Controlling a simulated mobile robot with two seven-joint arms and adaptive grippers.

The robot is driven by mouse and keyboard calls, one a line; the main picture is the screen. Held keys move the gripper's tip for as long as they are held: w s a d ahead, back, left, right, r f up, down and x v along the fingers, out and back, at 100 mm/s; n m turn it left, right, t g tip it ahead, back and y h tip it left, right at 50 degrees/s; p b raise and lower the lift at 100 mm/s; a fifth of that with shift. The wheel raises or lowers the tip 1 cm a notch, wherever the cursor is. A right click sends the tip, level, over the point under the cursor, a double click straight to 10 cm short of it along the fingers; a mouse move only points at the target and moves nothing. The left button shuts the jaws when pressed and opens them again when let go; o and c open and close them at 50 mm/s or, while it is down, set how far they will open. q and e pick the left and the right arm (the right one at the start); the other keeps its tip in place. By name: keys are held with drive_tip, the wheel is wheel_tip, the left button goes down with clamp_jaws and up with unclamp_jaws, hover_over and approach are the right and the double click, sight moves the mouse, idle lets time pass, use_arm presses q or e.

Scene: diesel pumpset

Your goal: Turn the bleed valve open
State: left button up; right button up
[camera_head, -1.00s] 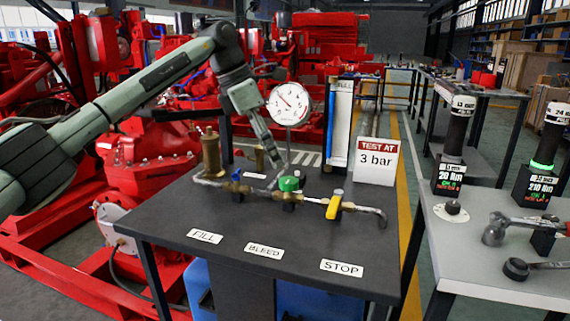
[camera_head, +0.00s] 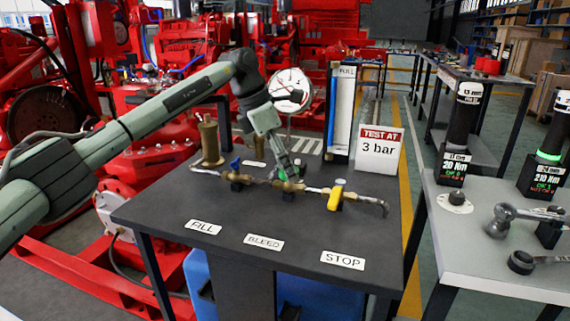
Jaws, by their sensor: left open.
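The bleed valve (camera_head: 289,185) is the middle valve on the brass pipe, in line with the BLEED label (camera_head: 264,242). Its green knob is mostly hidden behind my left gripper (camera_head: 285,170). That gripper points down with its fingers right at the knob, and it is open. I cannot tell whether the fingers touch the knob. My right gripper is not in view.
The blue fill valve (camera_head: 236,164) is left of the bleed valve, and the yellow stop valve (camera_head: 336,195) is right of it. A pressure gauge (camera_head: 290,90), a brass fitting (camera_head: 209,140) and a 3 bar sign (camera_head: 380,155) stand behind. The bench front (camera_head: 250,225) is clear.

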use_arm(q)
drive_tip(key=shift+c, duration=0.4)
drive_tip(key=c, duration=1.1)
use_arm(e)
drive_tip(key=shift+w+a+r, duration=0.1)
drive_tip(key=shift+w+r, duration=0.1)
